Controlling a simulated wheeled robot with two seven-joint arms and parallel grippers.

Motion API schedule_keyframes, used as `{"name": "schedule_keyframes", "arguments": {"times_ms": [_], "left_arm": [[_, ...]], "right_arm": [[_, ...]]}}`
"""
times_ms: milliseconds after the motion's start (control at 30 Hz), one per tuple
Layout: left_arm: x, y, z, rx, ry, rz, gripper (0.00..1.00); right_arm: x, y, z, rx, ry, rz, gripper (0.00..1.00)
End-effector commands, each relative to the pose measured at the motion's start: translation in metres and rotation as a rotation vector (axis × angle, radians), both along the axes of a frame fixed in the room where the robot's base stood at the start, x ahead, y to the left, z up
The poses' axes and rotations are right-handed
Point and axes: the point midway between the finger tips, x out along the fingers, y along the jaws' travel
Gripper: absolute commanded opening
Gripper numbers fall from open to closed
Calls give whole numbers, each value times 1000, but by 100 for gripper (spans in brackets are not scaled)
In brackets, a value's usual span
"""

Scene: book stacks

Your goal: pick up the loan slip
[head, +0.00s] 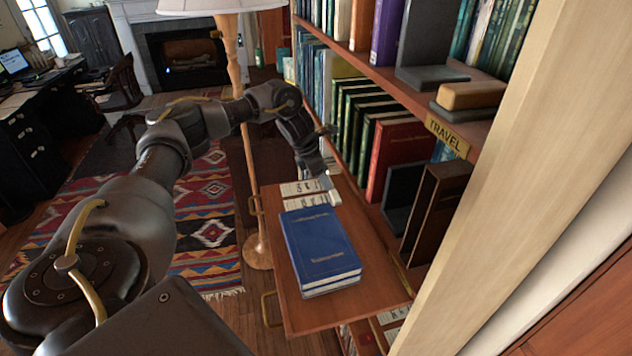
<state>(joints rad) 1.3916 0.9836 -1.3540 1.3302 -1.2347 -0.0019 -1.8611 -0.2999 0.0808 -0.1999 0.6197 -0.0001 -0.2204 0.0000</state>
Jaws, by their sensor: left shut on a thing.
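My left gripper (330,188) reaches over the far end of a wooden pull-out board (374,311) and points down. It is shut on a loan slip (308,200), a pale card with dark print lying by the board's far end. The contact between jaws and slip is small and partly hidden by the fingers. A similar printed card (300,187) lies just behind it. My right gripper is not in view.
Blue books (320,246) lie stacked on the board, just nearer than the slip. A bookcase with a TRAVEL label (447,136) rises close on the right.

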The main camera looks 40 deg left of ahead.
Motion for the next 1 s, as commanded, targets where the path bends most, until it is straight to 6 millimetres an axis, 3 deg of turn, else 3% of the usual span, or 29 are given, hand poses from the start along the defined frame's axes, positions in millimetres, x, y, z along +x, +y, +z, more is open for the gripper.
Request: {"name": "schedule_keyframes", "arguments": {"times_ms": [167,367,467,633,800,1000], "left_arm": [[0,0,4,0,-1,-1,28],[0,1,30,-1,-7,0,28],[-13,15,51,0,-7,4,28],[-35,39,99,3,-7,4,28],[-65,69,114,0,-4,4,28],[-87,91,127,0,-1,3,28]], "right_arm": [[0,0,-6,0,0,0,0],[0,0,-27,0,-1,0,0],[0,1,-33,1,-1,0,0],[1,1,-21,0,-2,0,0],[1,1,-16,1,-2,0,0],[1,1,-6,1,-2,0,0]]}}
